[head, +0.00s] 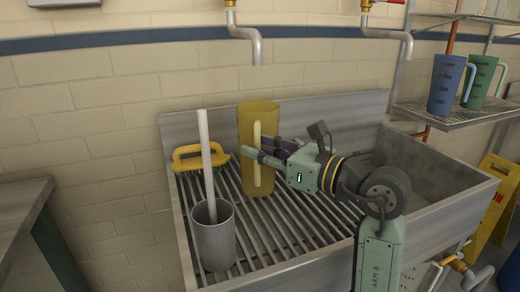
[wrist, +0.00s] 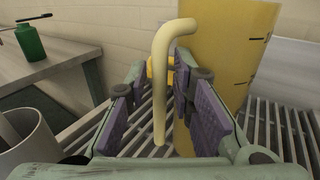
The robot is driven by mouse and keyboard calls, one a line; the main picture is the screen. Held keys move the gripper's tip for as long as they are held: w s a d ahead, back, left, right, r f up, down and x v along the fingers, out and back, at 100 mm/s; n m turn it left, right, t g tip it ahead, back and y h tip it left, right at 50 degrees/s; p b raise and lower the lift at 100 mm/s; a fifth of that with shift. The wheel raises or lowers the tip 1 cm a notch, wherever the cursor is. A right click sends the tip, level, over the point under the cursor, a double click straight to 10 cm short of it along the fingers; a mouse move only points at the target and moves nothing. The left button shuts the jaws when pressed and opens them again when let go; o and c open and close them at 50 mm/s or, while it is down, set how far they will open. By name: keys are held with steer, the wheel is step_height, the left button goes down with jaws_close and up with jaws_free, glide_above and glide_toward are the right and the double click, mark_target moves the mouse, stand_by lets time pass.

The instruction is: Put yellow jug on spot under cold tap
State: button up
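The yellow jug (head: 244,125) stands upright on the slatted rack at the back of the sink, its pale handle (head: 257,165) facing my gripper. In the picture it is below the left tap (head: 250,35). The right tap (head: 395,38) has a red handle; I cannot tell which tap is cold. My gripper (head: 264,149) is at the jug's handle. In the wrist view the handle (wrist: 160,95) is between the open purple-padded fingers (wrist: 158,118), with gaps on both sides. The jug's yellow body (wrist: 235,50) is just beyond the right finger.
A grey cup (head: 214,245) with a white rod (head: 206,150) stands front left on the rack (head: 290,225). A yellow handled object (head: 190,160) lies at the back left. Blue (head: 446,85) and green (head: 482,85) jugs stand on the right shelf. The rack's right part looks clear.

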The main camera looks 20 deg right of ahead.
steer(key=shift+o, duration=0.5)
steer(key=shift+r, duration=0.15)
steer(key=b+v, duration=0.2)
steer(key=v, duration=1)
steer(key=shift+b, duration=0.4)
